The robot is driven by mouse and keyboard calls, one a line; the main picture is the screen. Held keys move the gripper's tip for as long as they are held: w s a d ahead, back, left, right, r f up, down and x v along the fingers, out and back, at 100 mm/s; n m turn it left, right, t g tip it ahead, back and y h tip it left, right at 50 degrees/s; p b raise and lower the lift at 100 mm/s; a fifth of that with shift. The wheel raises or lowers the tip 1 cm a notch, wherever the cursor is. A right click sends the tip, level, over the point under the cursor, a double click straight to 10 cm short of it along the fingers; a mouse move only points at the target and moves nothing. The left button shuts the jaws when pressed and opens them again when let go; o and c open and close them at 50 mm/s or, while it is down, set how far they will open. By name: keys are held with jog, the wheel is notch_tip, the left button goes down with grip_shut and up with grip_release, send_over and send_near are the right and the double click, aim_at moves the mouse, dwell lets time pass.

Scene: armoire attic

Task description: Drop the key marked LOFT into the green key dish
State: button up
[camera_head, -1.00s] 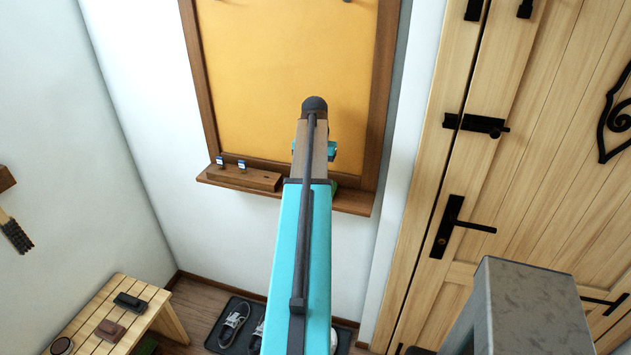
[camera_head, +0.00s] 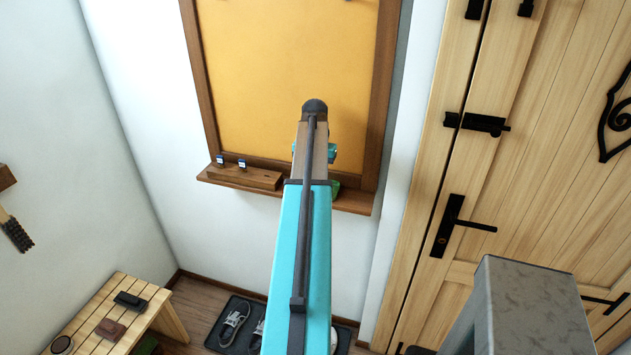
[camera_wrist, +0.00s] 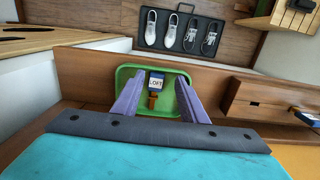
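The key marked LOFT (camera_wrist: 156,82) has a dark blue tag with a white label and a brass-brown lower part. It shows in the wrist view within the outline of the green key dish (camera_wrist: 122,78), which sits on the wooden ledge. Whether the key touches the dish floor is hard to tell. My gripper (camera_wrist: 161,79) has its two purple fingers spread over the dish, one on each side of the key, with gaps visible beside the tag. In the head view my arm hides most of the dish (camera_head: 335,186) and the key.
A wooden block (camera_head: 248,177) with blue-tagged keys (camera_head: 220,160) stands on the ledge (camera_head: 352,201), left of the dish. A framed yellow board (camera_head: 260,80) is above it. Shoes on a dark tray (camera_head: 238,318) and a slatted bench (camera_head: 110,310) are below. A wooden door (camera_head: 530,180) is at right.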

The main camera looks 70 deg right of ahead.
jog(key=shift+s, duration=0.1)
notch_tip(320, 180, up, 13)
jog(key=p, duration=0.7)
jog(key=shift+d, duration=0.2)
dwell(0.8)
